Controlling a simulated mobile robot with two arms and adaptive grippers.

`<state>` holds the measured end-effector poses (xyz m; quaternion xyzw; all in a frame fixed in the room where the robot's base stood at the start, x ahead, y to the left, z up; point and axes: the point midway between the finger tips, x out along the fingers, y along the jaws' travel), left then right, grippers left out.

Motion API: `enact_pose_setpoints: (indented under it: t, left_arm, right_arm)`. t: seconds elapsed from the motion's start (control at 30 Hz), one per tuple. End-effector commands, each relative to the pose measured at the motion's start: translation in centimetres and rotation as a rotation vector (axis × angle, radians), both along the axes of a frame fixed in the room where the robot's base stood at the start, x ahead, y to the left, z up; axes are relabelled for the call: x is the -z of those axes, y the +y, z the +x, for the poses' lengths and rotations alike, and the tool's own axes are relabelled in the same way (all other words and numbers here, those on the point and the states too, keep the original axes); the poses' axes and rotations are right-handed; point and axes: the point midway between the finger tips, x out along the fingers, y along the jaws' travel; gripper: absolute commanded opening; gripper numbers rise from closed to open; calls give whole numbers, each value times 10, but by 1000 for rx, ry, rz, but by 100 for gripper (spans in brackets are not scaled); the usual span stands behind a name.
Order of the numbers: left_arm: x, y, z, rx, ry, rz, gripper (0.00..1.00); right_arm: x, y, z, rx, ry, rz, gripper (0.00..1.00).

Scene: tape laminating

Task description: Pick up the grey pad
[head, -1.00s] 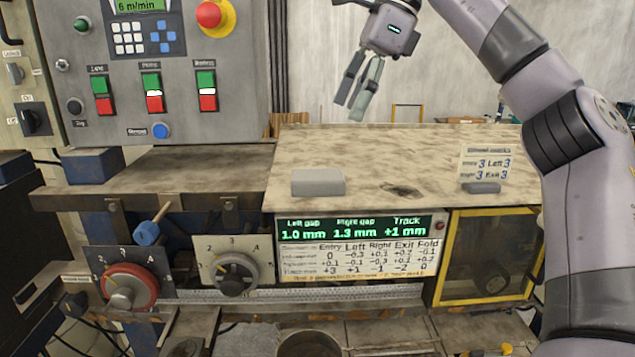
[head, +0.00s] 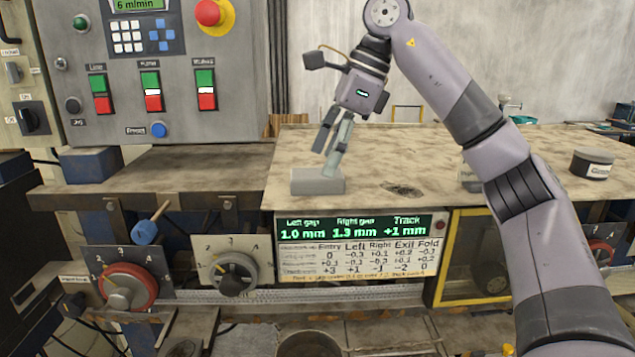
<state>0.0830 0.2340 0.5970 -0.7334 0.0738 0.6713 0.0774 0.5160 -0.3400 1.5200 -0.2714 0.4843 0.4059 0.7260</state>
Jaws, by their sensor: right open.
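The grey pad (head: 312,184) is a light grey block with rounded corners. It lies on the worn beige tabletop (head: 420,172), near its front left corner. My right gripper (head: 321,165) points down and slightly left, its fingertips over the pad's back right part. Its two dark fingers are a little apart and nothing is held between them. My left gripper is not in view.
A control panel (head: 130,75) with buttons and a red stop knob (head: 213,14) stands at the left. A dark round container (head: 591,164) sits at the table's right. My right forearm covers part of a small card. The display (head: 353,229) is below the table's front edge.

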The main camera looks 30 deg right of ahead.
Motion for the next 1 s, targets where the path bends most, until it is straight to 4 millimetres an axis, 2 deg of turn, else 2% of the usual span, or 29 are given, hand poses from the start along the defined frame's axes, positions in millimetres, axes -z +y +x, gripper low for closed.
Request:
enact_pose_setpoints:
  t: [0.03, 0.23, 0.5, 1.0]
  left_arm:
    - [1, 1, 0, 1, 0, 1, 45]
    - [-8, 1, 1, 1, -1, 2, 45]
    - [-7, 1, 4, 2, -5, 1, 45]
    - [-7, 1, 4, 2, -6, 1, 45]
  right_arm:
    - [8, 3, 2, -3, 4, -1, 73]
    - [25, 9, 7, 1, 3, -2, 73]
    - [30, 10, 8, 1, 0, 0, 73]
    - [29, 10, 8, 0, 0, 0, 41]
